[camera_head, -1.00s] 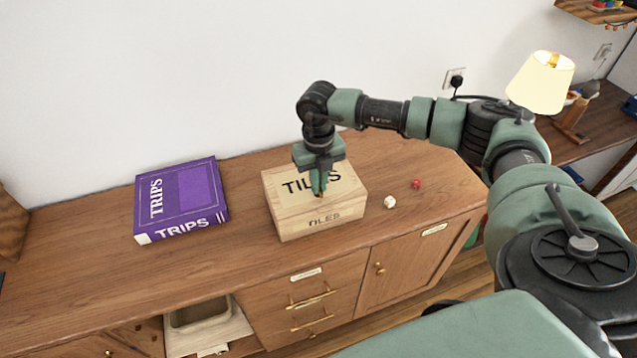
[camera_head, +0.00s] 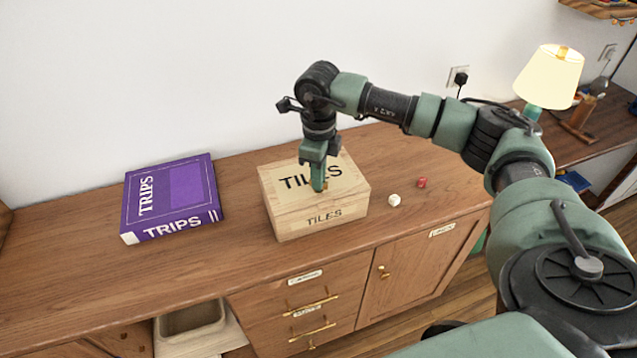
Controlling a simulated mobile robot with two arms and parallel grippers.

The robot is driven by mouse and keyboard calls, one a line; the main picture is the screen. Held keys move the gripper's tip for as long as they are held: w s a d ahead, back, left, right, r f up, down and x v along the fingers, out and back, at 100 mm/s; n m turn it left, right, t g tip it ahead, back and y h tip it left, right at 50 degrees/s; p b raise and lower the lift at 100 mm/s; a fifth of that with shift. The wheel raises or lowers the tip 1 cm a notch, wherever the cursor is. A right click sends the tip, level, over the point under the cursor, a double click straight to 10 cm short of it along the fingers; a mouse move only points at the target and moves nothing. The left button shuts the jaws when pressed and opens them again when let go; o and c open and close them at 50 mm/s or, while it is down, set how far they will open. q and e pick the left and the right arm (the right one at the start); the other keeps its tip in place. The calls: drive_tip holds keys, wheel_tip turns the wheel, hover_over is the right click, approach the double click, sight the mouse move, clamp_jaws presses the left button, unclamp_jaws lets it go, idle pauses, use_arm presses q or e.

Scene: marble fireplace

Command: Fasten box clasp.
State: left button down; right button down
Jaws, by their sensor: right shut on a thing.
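A pale wooden box (camera_head: 292,216) marked TILES stands on the wooden sideboard (camera_head: 80,287) with its lid down. My right gripper (camera_head: 319,188) points down over the box's lid near its front edge. Its fingers are closed on a small brass-coloured piece, the box clasp (camera_head: 325,186), of which only a bit shows beside the fingertips. The fingers hide most of the clasp, so I cannot tell how it sits. My left gripper is not in view.
A purple TRIPS box (camera_head: 172,197) lies left of the wooden box. A white die (camera_head: 394,200) and a red die (camera_head: 422,182) lie to its right. A lamp (camera_head: 550,78) stands at the far right. The sideboard's left front is clear.

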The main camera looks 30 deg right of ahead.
drive_tip(key=n+b, duration=0.2)
drive_tip(key=n, duration=0.2)
drive_tip(key=shift+w+b, duration=0.1)
drive_tip(key=shift+b, duration=0.2)
drive_tip(key=shift+n+b, duration=0.7)
drive_tip(key=shift+n, duration=1.1)
drive_tip(key=c, duration=1.5)
unclamp_jaws()
drive_tip(key=shift+c, duration=0.2)
drive_tip(key=shift+r, duration=0.1)
wheel_tip(320, 180, up, 8)
drive_tip(key=shift+f+b, duration=0.15)
drive_tip(key=shift+b, duration=0.5)
